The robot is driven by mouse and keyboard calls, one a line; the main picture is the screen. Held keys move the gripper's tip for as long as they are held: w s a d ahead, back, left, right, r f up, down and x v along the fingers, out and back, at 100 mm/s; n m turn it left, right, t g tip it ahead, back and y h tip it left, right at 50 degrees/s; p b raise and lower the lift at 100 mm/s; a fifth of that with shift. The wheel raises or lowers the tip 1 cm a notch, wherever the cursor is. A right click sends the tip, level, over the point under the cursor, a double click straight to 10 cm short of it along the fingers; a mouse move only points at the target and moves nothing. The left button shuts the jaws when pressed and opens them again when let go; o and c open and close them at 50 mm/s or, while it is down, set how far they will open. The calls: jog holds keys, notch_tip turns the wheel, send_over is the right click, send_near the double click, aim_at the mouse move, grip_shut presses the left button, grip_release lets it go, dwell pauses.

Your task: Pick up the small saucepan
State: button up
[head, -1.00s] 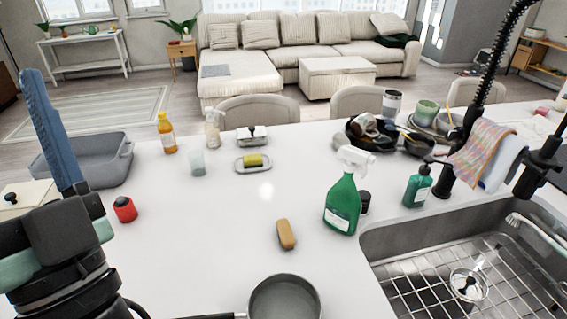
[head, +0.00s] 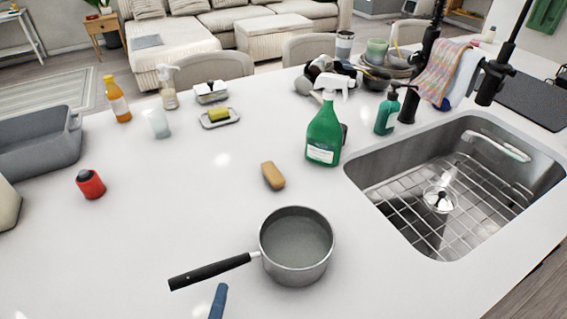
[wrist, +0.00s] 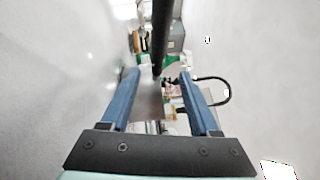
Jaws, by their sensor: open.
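The small saucepan (head: 297,262) is grey metal with a black handle (head: 210,271). It stands upright on the white counter in the lower middle of the head view, its handle pointing left and slightly toward me. One blue finger of my gripper (head: 218,302) shows at the bottom edge, just on the near side of the handle; the rest is out of frame. In the wrist view my gripper (wrist: 159,76) has its two blue fingers apart. A dark bar that looks like the handle shows at the top centre, in line with the gap. I cannot tell its depth between the fingers.
A sponge (head: 272,175) lies behind the saucepan, with a green spray bottle (head: 323,135) beyond. The sink (head: 455,185) opens at right. A red jar (head: 90,184) and grey bin (head: 35,148) stand left. The counter around the handle is clear.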

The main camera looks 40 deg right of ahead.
aim_at(225, 262)
jog(key=x, duration=0.3)
jog(key=p+x, duration=0.1)
jog(key=x, duration=0.3)
jog(key=shift+w, duration=0.45)
jog(key=shift+a, duration=0.1)
jog(key=shift+c, duration=0.4)
grip_shut()
jog(key=shift+f, duration=0.1)
dwell(0.5)
